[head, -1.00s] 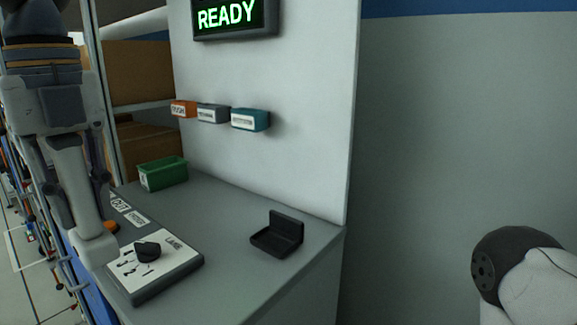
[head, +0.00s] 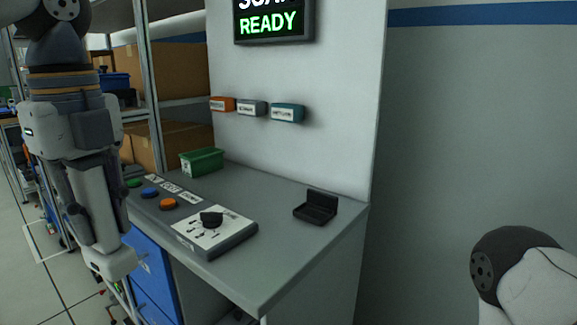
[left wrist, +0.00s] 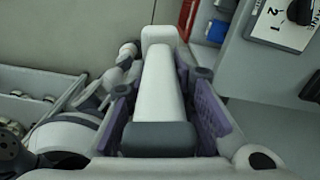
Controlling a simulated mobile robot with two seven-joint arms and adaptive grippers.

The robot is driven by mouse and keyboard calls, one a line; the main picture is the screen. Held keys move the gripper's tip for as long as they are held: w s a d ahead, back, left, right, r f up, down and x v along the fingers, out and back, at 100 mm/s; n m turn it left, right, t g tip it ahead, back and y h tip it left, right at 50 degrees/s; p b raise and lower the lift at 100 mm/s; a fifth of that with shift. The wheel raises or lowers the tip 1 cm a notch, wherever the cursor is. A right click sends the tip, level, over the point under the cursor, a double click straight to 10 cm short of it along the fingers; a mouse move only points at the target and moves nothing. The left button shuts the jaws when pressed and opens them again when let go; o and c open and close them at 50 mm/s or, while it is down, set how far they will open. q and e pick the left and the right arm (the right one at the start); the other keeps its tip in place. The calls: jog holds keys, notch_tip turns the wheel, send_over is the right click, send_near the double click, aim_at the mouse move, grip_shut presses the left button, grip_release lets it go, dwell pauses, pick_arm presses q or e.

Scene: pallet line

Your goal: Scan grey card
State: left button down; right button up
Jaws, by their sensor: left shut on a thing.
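A small grey labelled card or box (head: 251,108) is on the white wall panel, between an orange one (head: 222,104) and a teal one (head: 287,113). My left gripper (head: 96,225) points down at the bench's front left. It is shut on a white, long-bodied tool, likely a handheld scanner (head: 110,263). In the left wrist view the white body (left wrist: 160,80) with its dark end sits between the purple finger pads. The tool is apart from the grey card. My right gripper is out of view; only part of my right arm shows.
A display (head: 273,22) reads READY. On the grey bench (head: 262,190) are an empty-looking black cradle (head: 316,208), a LANE knob panel (head: 240,235), a green bin (head: 201,161), and green, blue and orange buttons (head: 168,203). Blue drawers (head: 150,270) are below.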

aim_at(124, 243)
pick_arm(q)
jog(key=f+n, duration=0.1)
jog(key=d+f+n, duration=0.1)
jog(key=w+f+n, duration=0.1)
jog(key=shift+d+f, duration=0.35)
jog(key=shift+d, duration=0.05)
jog(key=s+d+f+n, duration=0.1)
jog(key=s+f+n, duration=0.1)
jog(key=f+n, duration=0.7)
jog(key=s+d+f+n, duration=0.2)
jog(key=s+f+n, duration=0.1)
jog(key=f+n, duration=0.7)
jog(key=shift+d+n, duration=0.15)
jog(key=shift+n, duration=0.45)
